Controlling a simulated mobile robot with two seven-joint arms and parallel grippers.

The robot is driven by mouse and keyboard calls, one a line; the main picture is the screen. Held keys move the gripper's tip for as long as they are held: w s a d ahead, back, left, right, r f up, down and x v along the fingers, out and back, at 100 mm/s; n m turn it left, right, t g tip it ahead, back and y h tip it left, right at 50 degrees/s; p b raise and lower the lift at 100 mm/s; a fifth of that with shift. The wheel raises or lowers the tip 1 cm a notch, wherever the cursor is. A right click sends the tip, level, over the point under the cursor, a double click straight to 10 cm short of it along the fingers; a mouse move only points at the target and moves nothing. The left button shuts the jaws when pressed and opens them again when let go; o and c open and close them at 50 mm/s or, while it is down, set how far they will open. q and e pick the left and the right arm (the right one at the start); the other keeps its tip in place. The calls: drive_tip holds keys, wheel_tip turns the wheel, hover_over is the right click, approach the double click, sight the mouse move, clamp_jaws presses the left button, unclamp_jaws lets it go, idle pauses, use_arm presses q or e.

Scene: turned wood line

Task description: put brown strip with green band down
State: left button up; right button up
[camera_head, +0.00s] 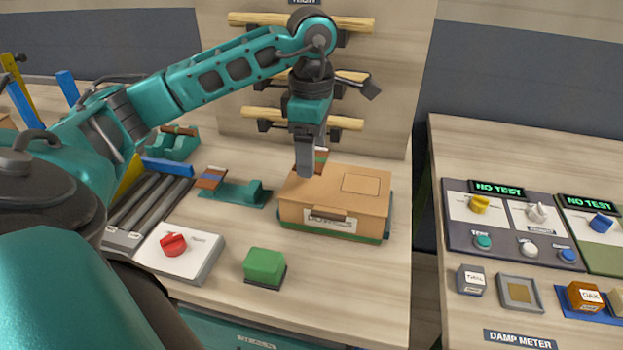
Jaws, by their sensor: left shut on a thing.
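My left gripper (306,165) points down over the back left part of the tan box. It is shut on a brown strip with a green band (321,159), mostly hidden behind the fingers. Only a short piece of the strip shows at their right side. I cannot tell whether the strip touches the box. The tan box (300,212) has a label on its front and sits on a green base on the bench. A similar brown strip with a blue end (211,178) lies on a teal holder (245,193) left of the box. My right gripper is out of view.
A green block (264,265) and a red knob on a white panel (205,250) are in front. A roller bed (150,205) is at the left. Wooden rods (330,118) hang on the wall behind. A damp meter bench (450,150) stands right, across a gap.

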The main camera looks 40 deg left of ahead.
sight(312, 190)
use_arm(q)
wheel_tip(312, 190, down, 6)
drive_tip(key=shift+f, duration=0.15)
drive_tip(key=shift+f, duration=0.1)
